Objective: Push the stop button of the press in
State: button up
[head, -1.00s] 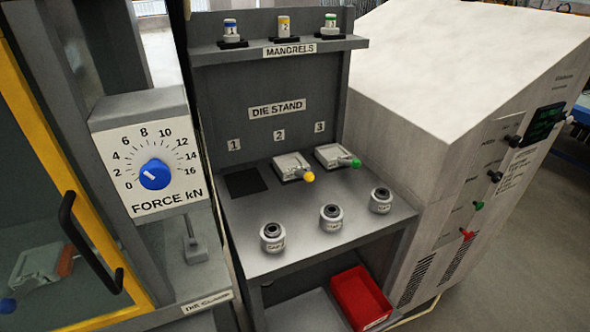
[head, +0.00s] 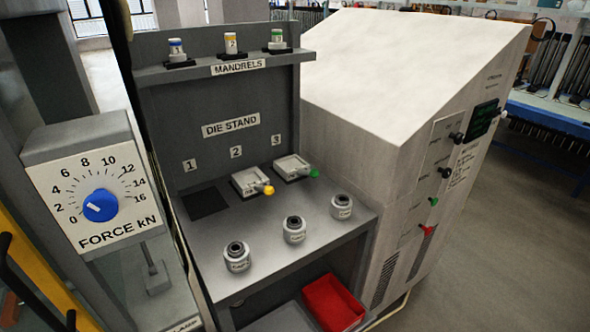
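A grey housing (head: 75,138) with a blue FORCE kN dial (head: 99,205) stands at the left, beside part of a yellow-framed door (head: 40,275). No button labelled stop can be read. On the right, a large pale cabinet (head: 395,75) has a sloped top and a control panel on its side face. The panel carries a red knob or button (head: 427,230) at the bottom, a green one (head: 433,201) above it and two black knobs (head: 444,173) higher up. A dark display (head: 482,118) sits beside them. The panel's small labels are unreadable. My gripper is not in view.
A die stand (head: 230,128) in the middle holds three mandrels on its shelf, two dies with yellow and green handles, and three round pots (head: 294,230). A red bin (head: 332,302) sits below. Open floor (head: 510,240) lies right of the cabinet, with a blue bench (head: 550,118) behind.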

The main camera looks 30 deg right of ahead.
aim_at(428, 231)
jog(key=z, duration=1.3)
jog(key=i+l+u, duration=0.15)
jog(key=u, duration=0.15)
jog(key=i+l+u, duration=0.15)
jog(key=u, duration=0.2)
